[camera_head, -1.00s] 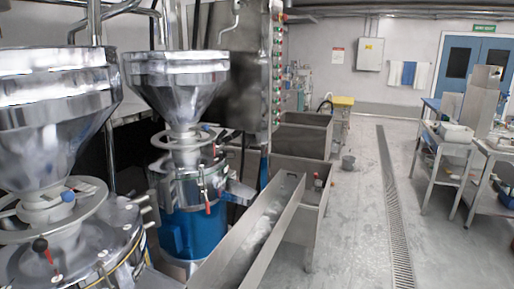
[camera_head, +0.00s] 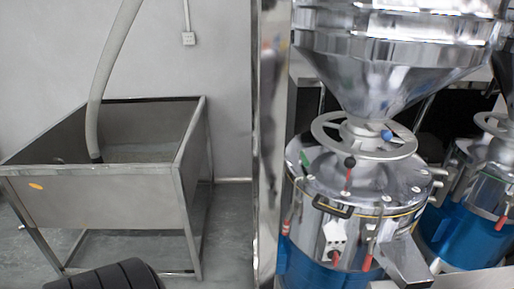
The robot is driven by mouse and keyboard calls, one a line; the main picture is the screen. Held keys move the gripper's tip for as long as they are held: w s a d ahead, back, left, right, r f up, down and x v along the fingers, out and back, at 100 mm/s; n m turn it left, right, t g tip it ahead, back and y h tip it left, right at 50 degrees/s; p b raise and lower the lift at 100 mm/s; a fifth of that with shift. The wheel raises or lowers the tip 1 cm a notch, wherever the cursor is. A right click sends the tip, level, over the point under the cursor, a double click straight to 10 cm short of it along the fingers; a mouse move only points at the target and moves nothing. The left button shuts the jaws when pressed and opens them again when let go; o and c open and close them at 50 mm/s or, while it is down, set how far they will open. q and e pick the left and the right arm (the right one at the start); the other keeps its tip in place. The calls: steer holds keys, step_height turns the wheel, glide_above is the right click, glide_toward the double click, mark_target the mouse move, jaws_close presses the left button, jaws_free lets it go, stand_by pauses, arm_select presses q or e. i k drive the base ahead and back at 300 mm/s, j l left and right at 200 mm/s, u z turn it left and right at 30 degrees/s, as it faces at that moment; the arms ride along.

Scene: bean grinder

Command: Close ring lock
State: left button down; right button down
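A bean grinder stands at the right in the head view, with a steel hopper (camera_head: 390,60) above a shiny round housing (camera_head: 375,185) and a blue base (camera_head: 310,270). A grey handwheel ring (camera_head: 405,152) sits around the neck under the hopper. A short lever with a black knob (camera_head: 349,162) stands upright on the lid. Levers with red grips (camera_head: 367,262) hang on the housing's side, and a black handle (camera_head: 331,208) is at its front left. I cannot tell which part is the ring lock or its state.
A second grinder (camera_head: 490,190) is partly cut off at the right edge. A steel tub on legs (camera_head: 95,190) stands at the left with a hose (camera_head: 103,80) in it. A steel post (camera_head: 267,140) stands between.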

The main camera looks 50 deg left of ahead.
mark_target(301, 153)
steer(key=u, duration=1.2)
